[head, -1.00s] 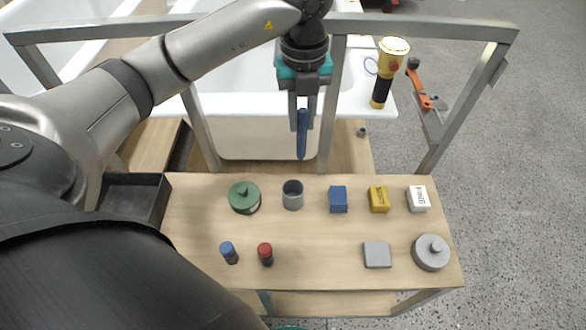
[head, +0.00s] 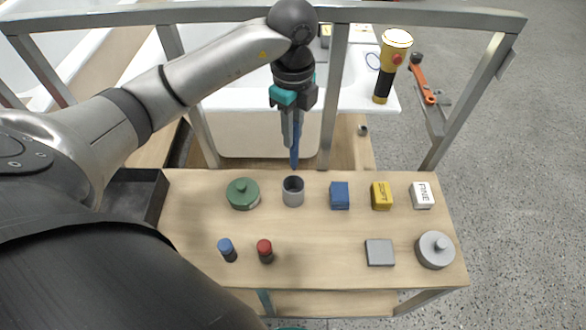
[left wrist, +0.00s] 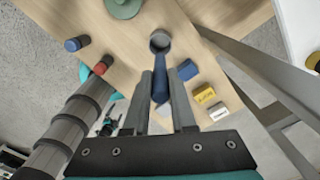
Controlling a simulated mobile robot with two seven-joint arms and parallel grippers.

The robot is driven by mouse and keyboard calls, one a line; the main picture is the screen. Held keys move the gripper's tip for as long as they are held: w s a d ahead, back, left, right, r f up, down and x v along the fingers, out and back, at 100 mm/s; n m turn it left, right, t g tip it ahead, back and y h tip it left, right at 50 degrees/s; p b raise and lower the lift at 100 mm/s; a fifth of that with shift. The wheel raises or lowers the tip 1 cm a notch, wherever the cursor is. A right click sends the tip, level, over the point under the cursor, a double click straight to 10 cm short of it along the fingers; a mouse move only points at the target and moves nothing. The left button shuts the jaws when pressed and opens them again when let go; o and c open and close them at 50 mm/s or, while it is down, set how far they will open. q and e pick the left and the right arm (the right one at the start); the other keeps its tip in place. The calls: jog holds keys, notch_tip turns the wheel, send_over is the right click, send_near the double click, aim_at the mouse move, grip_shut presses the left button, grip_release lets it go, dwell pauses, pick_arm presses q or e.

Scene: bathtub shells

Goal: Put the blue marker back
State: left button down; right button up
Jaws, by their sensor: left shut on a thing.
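My left gripper (head: 292,140) is shut on a blue marker (head: 295,159), which points down almost upright. The marker's lower end is just above and behind the grey cup (head: 293,197) on the wooden bench. In the left wrist view the marker (left wrist: 160,80) lies between the two fingers (left wrist: 160,92), its far end overlapping the near rim of the cup (left wrist: 160,46). I cannot tell whether the tip is inside the rim. The cup is open at the top and looks empty. My right gripper is not in view.
On the bench (head: 320,235) stand a green lidded pot (head: 243,194), blue (head: 339,196), yellow (head: 381,196) and white (head: 422,195) blocks, a blue-capped cylinder (head: 228,251), a red-capped one (head: 265,252), a grey square (head: 379,253) and a grey lidded pot (head: 435,250). A metal frame post (head: 334,100) stands close right.

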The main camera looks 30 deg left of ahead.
aim_at(293, 154)
pick_arm(q)
notch_tip(293, 154, down, 7)
jog(key=shift+b, duration=0.6)
notch_tip(293, 154, down, 5)
jog(key=shift+f+b, duration=0.1)
jog(key=shift+b, duration=0.55)
jog(key=shift+f, duration=0.2)
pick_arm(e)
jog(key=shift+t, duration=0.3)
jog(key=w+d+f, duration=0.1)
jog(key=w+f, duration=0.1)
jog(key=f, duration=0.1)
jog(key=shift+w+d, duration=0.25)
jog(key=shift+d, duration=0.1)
pick_arm(q)
jog(key=c, duration=0.9)
grip_release()
jog(key=shift+o, duration=0.8)
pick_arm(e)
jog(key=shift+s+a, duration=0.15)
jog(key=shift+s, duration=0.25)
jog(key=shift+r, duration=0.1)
